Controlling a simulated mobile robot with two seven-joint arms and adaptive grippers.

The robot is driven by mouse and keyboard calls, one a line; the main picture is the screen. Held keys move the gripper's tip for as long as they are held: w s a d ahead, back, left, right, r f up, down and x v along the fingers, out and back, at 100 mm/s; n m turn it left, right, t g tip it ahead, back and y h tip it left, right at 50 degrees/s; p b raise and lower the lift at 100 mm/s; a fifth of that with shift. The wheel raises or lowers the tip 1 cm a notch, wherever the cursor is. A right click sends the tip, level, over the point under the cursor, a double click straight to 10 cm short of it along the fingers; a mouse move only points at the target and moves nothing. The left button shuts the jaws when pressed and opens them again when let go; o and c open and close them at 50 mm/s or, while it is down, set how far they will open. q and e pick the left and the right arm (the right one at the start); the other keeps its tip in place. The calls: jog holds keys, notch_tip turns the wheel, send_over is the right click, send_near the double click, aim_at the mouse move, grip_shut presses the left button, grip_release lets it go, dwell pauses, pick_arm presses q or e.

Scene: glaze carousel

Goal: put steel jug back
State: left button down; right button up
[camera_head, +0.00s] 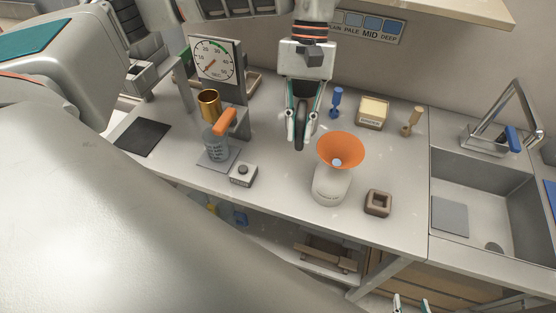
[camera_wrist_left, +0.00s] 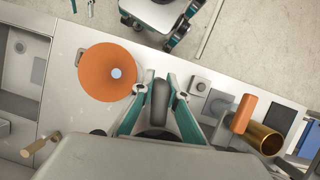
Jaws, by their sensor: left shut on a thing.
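No plainly steel-coloured jug shows. My right gripper (camera_head: 411,306) is open and empty at the bottom edge.
A brass cup (camera_head: 208,104) is by the dial (camera_head: 212,61). An orange funnel (camera_head: 341,150) sits on a white bottle (camera_head: 331,187). A knob box (camera_head: 243,174), brown square block (camera_head: 378,203), dark mat (camera_head: 144,137) and sink (camera_head: 475,205) surround free counter.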

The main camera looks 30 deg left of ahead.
pick_arm(q)
jog(key=s+d+r+n+t+h+b, duration=0.1)
jog(key=s+r+n+h, duration=0.1)
jog(key=s+r+n, duration=0.35)
jog(key=shift+n, duration=0.45)
jog(key=shift+w+d+f+p, duration=0.1)
jog(key=shift+w+f, duration=0.05)
jog(key=shift+f, duration=3.1)
jog(key=shift+w+d+f+p, duration=0.1)
jog(key=shift+w+f, duration=0.05)
jog(key=shift+f, duration=3.1)
jog(key=shift+w+f+p, duration=0.1)
jog(key=shift+w+f, duration=0.05)
jog(key=shift+f, duration=3.1)
jog(key=shift+f, duration=0.15)
jog(key=c, duration=2)
grip_release()
